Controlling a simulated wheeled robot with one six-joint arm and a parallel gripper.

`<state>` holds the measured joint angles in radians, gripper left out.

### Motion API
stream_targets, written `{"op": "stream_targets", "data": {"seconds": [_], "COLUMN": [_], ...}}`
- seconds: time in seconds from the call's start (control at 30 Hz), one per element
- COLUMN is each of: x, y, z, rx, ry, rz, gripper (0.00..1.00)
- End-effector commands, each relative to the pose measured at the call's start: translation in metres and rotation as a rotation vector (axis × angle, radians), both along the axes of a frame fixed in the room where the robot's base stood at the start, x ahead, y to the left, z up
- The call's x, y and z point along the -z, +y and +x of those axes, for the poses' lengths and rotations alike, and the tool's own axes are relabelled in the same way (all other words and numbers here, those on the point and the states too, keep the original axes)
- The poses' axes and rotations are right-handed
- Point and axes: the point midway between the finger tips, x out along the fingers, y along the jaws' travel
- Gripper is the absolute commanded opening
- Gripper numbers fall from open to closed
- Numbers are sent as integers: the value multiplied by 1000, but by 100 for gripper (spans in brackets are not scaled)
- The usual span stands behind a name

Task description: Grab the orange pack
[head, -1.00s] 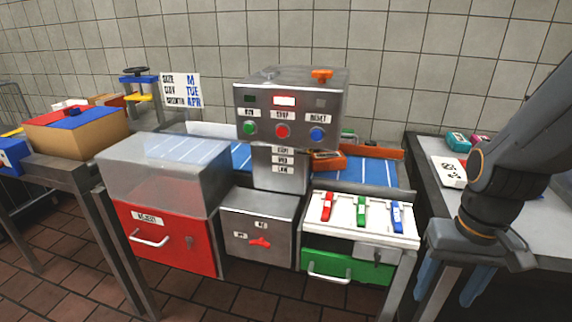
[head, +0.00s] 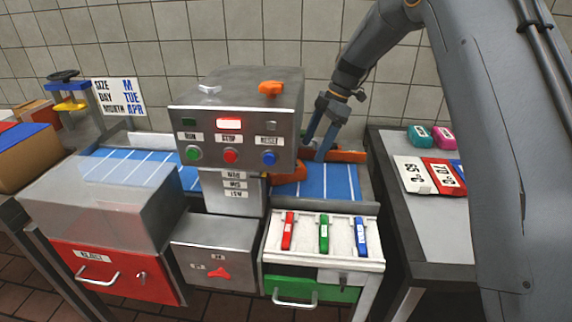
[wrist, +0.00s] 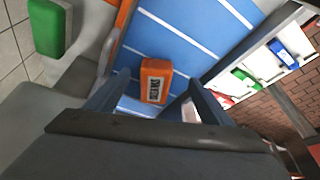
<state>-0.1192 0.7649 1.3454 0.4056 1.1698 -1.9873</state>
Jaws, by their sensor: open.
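The orange pack (wrist: 155,82), with a dark-lettered white label, lies on the blue conveyor belt (wrist: 215,25) in the wrist view. In the head view the orange pack (head: 291,173) shows just right of the machine's column, partly covered by the machine. My gripper (head: 316,148) is over the belt behind and right of the machine, pointing down. In the wrist view my gripper (wrist: 158,84) is open, with one finger on each side of the pack and visible gaps. I cannot tell how far above the belt the fingertips are.
The metal control box (head: 238,120) stands over the belt close left of my gripper. An orange rail (head: 348,156) runs along the belt's back edge. A side table (head: 425,225) at right holds several teal, pink, white and red packs. A green block (wrist: 48,27) shows in the wrist view.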

Motion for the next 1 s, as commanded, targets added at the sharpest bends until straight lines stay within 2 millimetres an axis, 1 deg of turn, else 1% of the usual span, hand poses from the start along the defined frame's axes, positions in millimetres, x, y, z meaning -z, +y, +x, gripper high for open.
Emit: {"op": "stream_targets", "data": {"seconds": [0.07,0.37,0.7,0.8,1.0], "x": [2,27,66,71,72], "y": [3,13,27,29,29], "z": [2,-1,-7,-7,-6], "rx": [-26,-32,-33,-32,-32], "ry": [-6,-8,-9,-11,-11], "rz": [10,12,11,12,12], "gripper": [75,75,75,75,75]}}
